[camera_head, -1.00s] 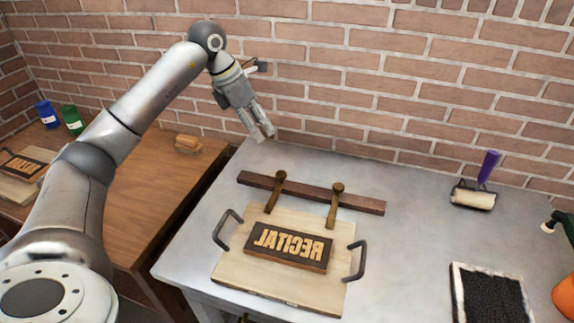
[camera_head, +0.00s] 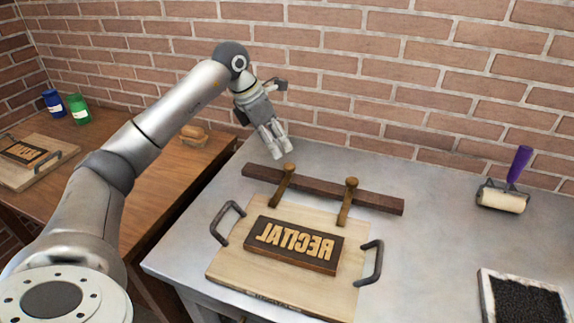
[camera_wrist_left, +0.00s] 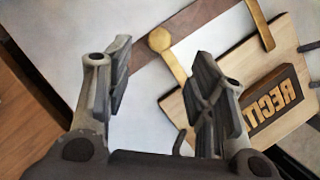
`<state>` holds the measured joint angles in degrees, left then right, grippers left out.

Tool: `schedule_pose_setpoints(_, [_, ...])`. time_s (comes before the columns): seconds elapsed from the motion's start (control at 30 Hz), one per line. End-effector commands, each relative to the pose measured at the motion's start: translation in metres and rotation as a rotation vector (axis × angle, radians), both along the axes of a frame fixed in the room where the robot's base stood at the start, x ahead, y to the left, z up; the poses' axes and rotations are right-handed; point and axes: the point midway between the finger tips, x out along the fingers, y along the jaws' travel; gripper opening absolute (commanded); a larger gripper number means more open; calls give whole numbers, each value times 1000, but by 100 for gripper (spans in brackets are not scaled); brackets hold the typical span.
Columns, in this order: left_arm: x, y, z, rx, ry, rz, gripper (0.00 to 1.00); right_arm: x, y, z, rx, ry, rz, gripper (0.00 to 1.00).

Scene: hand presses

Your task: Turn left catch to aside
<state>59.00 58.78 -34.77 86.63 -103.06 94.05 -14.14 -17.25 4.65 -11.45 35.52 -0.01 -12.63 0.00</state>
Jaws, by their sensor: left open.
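The left catch (camera_head: 283,181) is a brass bar with a round knob, on the dark wooden rail (camera_head: 330,190) behind the board. It points toward the board's back edge; it also shows in the left wrist view (camera_wrist_left: 176,62). A matching right catch (camera_head: 347,203) stands beside it. The wooden board (camera_head: 225,268) carries a dark block reading RECITAL in mirrored letters (camera_head: 293,244). My left gripper (camera_head: 279,155) is open and empty, above the table just behind the left catch's knob, apart from it. My right gripper is not in view.
The board has dark handles at left (camera_head: 227,222) and right (camera_head: 370,264). A brick wall (camera_head: 420,90) rises close behind the table. A purple-handled roller (camera_head: 505,192) and a black tray (camera_head: 524,300) lie at right. Bare metal table (camera_head: 430,240) lies between.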

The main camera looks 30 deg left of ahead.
Motion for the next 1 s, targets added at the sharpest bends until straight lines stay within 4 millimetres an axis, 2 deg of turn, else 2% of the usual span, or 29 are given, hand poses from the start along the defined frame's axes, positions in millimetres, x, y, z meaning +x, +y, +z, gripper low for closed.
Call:
schedule_pose_setpoints(0.3, [19, -13, -56, -2, 4, -1, 50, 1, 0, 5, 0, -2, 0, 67])
schedule_pose_setpoints(0.5, [27, -17, -77, -1, 3, -1, 50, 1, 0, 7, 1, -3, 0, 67])
schedule_pose_setpoints(0.87, [29, -18, -82, 1, 1, 0, 50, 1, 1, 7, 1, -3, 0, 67])
schedule_pose_setpoints(1.0, [29, -18, -82, 1, 1, 0, 34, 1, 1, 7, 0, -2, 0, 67])
